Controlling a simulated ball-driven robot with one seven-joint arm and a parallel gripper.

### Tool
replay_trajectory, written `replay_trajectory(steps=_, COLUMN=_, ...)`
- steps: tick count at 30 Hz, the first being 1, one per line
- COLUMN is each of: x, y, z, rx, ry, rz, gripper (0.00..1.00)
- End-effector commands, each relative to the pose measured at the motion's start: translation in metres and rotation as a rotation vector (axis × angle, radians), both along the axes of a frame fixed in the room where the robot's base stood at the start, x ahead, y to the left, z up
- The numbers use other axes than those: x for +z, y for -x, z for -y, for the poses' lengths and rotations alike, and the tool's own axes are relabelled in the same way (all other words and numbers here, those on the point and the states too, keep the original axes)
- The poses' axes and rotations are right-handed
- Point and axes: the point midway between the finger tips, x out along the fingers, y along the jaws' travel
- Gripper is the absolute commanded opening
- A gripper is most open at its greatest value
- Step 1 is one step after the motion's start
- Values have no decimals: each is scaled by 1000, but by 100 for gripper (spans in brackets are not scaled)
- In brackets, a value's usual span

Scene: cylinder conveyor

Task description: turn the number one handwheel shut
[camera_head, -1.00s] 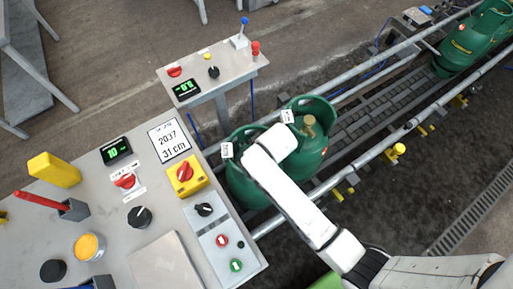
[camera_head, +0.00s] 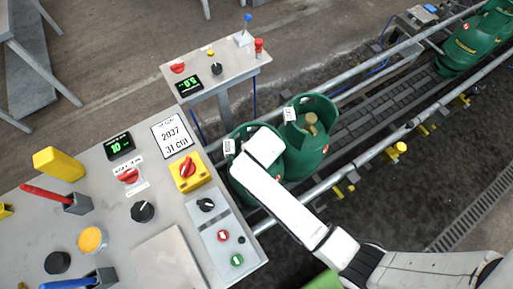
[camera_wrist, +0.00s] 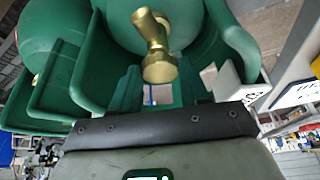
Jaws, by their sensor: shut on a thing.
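Two green gas cylinders stand side by side on the conveyor in the head view, a left one (camera_head: 238,170) and a right one (camera_head: 312,138). My arm's white end covers the top of the left one, so its handwheel is hidden there. In the wrist view a brass valve (camera_wrist: 158,50) rises inside a green collar (camera_wrist: 90,65), just ahead of my gripper (camera_wrist: 160,95). The white tag (camera_wrist: 228,82) hangs at the collar's right.
A grey control desk (camera_head: 165,255) with knobs, a yellow switch box (camera_head: 188,172) and a display stands at left. A small panel (camera_head: 225,72) stands behind the cylinders. Conveyor rails (camera_head: 375,150) run to the upper right, where more green cylinders (camera_head: 470,45) stand.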

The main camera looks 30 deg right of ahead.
Motion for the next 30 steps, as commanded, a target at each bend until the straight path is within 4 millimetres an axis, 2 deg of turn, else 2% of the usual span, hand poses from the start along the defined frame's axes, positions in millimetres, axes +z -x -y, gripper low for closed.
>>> replay_trajectory(steps=5, x=1, y=-1, z=0, rx=-1, ry=-2, rz=2, gripper=15)
replay_trajectory(steps=6, x=1, y=-1, z=0, rx=-1, ry=-2, rz=2, gripper=46)
replay_trajectory(steps=14, x=0, y=0, z=0, rx=-1, ry=-1, rz=0, gripper=71)
replay_trajectory(steps=23, x=2, y=1, z=0, rx=0, ry=-1, rz=0, gripper=71)
replay_trajectory(steps=26, x=10, y=4, z=-2, rx=1, ry=-1, rz=2, gripper=71)
replay_trajectory(steps=30, x=29, y=11, z=-4, rx=2, ry=-2, rz=4, gripper=71)
